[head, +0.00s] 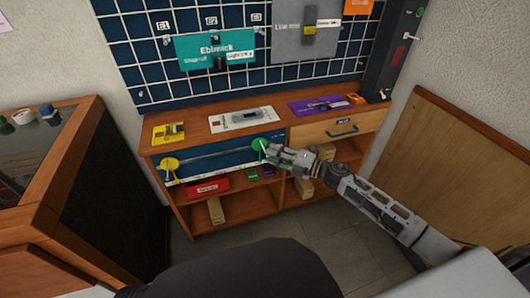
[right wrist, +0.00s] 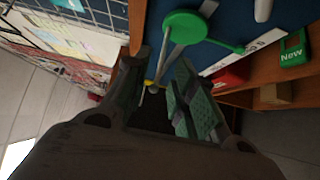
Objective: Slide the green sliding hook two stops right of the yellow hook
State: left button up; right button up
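The green sliding hook (head: 259,143), with a round disc, sits at the right end of a thin metal rail (head: 215,154) on the dark blue front panel of the bench. The yellow hook (head: 170,163) sits at the rail's left end. My right gripper (head: 270,152) is just right of the green hook. In the right wrist view its fingers (right wrist: 162,68) are apart, and the green hook's disc (right wrist: 186,26) shows just past the tips. I cannot tell whether they touch. A small yellow bit (right wrist: 149,83) shows between the fingers. My left gripper is out of view.
The wooden bench (head: 285,126) holds a yellow card (head: 168,132), a white card (head: 240,119) and a purple card (head: 318,105) on top. A red box (head: 207,188) lies on the shelf below. A drawer (head: 343,132) is at right. A dark cabinet stands at left.

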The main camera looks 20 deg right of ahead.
jog(key=shift+x, duration=1.95)
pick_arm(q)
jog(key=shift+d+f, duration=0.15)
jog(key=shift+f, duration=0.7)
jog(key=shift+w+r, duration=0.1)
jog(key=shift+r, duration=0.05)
pick_arm(e)
jog(key=shift+c, duration=0.3)
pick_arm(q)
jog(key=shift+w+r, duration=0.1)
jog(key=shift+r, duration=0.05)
pick_arm(e)
grip_shut()
